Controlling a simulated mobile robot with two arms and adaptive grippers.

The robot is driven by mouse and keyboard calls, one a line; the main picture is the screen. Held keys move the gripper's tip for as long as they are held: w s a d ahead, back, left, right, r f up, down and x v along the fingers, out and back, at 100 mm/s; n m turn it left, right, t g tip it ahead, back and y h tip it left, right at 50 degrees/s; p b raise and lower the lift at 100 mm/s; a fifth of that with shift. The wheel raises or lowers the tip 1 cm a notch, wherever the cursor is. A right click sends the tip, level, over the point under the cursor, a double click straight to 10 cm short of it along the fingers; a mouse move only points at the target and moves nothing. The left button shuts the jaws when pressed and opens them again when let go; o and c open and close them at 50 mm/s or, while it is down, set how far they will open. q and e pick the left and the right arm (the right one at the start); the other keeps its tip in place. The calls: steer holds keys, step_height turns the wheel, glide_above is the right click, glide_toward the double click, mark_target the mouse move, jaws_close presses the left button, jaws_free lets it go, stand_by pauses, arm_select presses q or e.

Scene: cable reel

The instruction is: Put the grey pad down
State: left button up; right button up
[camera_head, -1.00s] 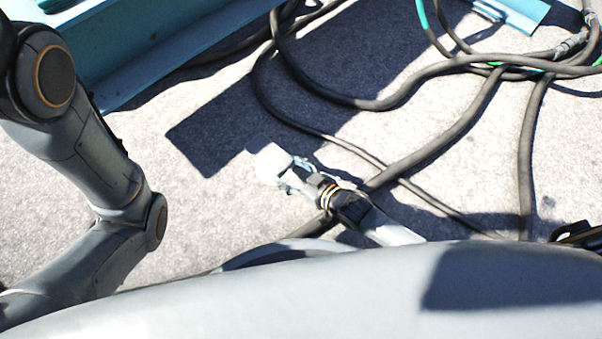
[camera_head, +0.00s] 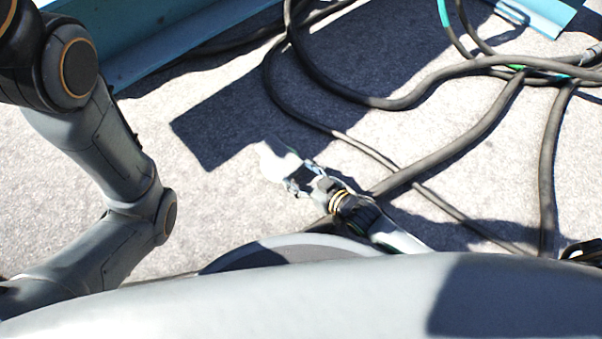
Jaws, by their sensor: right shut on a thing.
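The grey pad (camera_head: 278,160) looks pale, almost white in the sun, and shows near the middle of the head view. My right gripper (camera_head: 299,179) is shut on its lower right edge, its arm coming up from the bottom right. The pad appears over the sunlit ground beside the edge of a dark shadow. I cannot tell whether it touches the ground or is held above it. My left arm fills the left side, but its gripper is out of view.
Thick dark cables (camera_head: 440,158) loop over the ground at the centre and right, one passing close behind my right wrist. A teal metal structure (camera_head: 165,45) stands at the upper left; another teal piece (camera_head: 540,14) is at the top right. Ground left of the pad is clear.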

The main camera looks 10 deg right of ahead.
steer(key=shift+f, duration=0.35)
steer(key=o, duration=1.2)
steer(key=shift+c, duration=0.2)
steer(key=shift+r, duration=0.2)
steer(key=s+d+r+p, duration=0.1)
steer(key=s+r+p, duration=0.1)
steer(key=p, duration=0.1)
steer(key=shift+s+d+r, duration=0.3)
steer(key=shift+d, duration=0.05)
steer(key=p+v, duration=0.3)
steer(key=v, duration=0.2)
steer(key=shift+s+d+r+p, duration=0.1)
steer(key=shift+s+d+p, duration=0.1)
steer(key=shift+p, duration=0.1)
steer(key=shift+p+v, duration=0.5)
steer(key=shift+v, duration=0.55)
steer(key=shift+s+d, duration=0.25)
steer(key=shift+s, duration=0.1)
